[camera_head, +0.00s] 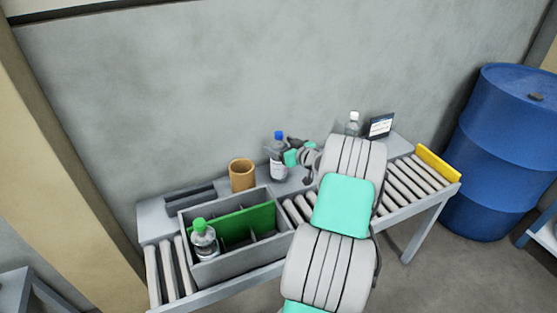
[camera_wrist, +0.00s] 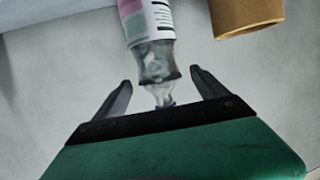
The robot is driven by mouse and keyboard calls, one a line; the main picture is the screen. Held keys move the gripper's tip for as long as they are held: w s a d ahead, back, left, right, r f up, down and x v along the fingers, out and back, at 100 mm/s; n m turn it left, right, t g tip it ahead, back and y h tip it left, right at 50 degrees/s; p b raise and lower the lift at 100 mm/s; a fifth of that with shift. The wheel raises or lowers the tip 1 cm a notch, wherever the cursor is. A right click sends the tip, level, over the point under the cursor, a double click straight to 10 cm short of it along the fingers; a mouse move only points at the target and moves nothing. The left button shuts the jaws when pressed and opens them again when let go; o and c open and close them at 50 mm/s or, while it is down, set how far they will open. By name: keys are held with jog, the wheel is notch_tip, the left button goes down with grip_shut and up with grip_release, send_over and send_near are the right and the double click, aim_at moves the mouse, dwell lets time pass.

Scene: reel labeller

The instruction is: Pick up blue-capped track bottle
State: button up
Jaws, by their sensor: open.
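The blue-capped bottle (camera_head: 277,165) stands upright on the labeller's back ledge, right of the tan cylinder; it is clear with a printed label. My gripper (camera_head: 290,157) is beside its right side in the head view, partly overlapping it. In the wrist view, the bottle (camera_wrist: 158,60) extends in from the top edge, its label at the top and its narrow neck toward my gripper (camera_wrist: 160,76). The two fingers are open on either side of the neck, with visible gaps. Only a sliver of blue cap shows there, mostly hidden by the gripper body.
A tan cylinder (camera_head: 242,174) stands close left of the bottle. A grey divided bin (camera_head: 202,272) holds a green-capped bottle (camera_head: 204,238). A white-capped bottle (camera_head: 353,123) and small screen (camera_head: 381,126) stand behind my arm. Wall behind; blue drum (camera_head: 503,150) at right.

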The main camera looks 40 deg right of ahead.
jog(key=x, duration=0.4)
jog(key=shift+w, duration=0.1)
jog(key=shift+c, duration=0.4)
grip_shut()
jog(key=shift+r, duration=0.1)
dwell(0.3)
